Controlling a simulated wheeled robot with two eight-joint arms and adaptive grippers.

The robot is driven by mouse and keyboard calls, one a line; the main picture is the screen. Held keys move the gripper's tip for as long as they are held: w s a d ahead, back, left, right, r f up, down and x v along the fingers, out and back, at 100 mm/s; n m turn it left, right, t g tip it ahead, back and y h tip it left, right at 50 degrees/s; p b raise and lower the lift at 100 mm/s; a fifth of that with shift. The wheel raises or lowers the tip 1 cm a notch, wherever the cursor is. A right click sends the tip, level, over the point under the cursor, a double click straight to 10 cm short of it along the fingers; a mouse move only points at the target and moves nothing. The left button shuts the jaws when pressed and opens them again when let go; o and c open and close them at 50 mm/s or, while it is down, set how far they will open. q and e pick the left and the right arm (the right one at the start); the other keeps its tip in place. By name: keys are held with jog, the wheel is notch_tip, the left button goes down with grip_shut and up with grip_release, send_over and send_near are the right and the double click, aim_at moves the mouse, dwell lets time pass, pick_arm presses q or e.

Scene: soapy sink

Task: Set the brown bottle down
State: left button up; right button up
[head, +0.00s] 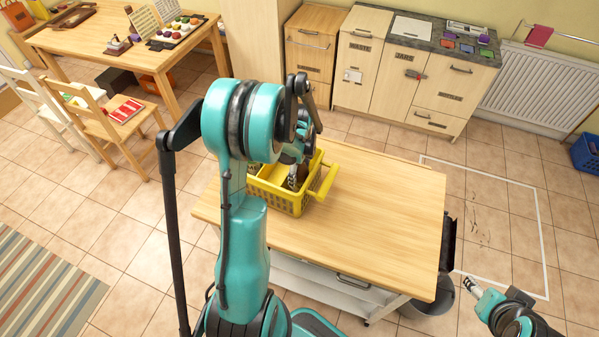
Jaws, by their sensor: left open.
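A yellow crate (289,200) with a raised handle stands on the wooden table, towards its left side. My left arm reaches over the table, and my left gripper (297,177) is down at the crate, partly hidden behind my own arm. It is open. Something dark and brownish shows at the gripper inside the crate; it is too small and covered to tell whether it is the brown bottle or part of the gripper. My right gripper (470,287) is off the table's right side, low in the picture, apart from everything; its finger opening is too small to judge.
The wooden table top (385,215) is bare right of the crate. A grey bin (430,304) stands by its right end. Wooden cabinets (400,75) stand behind. A chair (115,125) and a dining table (120,50) are at left. Floor at right is open.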

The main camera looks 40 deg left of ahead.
pick_arm(q)
notch_tip(320, 180, up, 11)
jog(key=shift+r+p, duration=0.1)
jog(key=shift+p, duration=0.8)
jog(key=shift+d+r, duration=0.1)
jog(key=shift+r, duration=0.2)
jog(key=s+d+r+n+t, duration=0.3)
jog(key=d+n, duration=0.4)
jog(key=d, duration=0.3)
jog(key=s+d+r+n+t, duration=0.4)
jog(key=s+d+n, duration=0.3)
jog(key=d, duration=0.3)
jog(key=shift+s+d+r+n, duration=0.35)
jog(key=shift+r+n, duration=0.25)
jog(key=shift+n, duration=0.1)
jog(key=shift+w, duration=0.1)
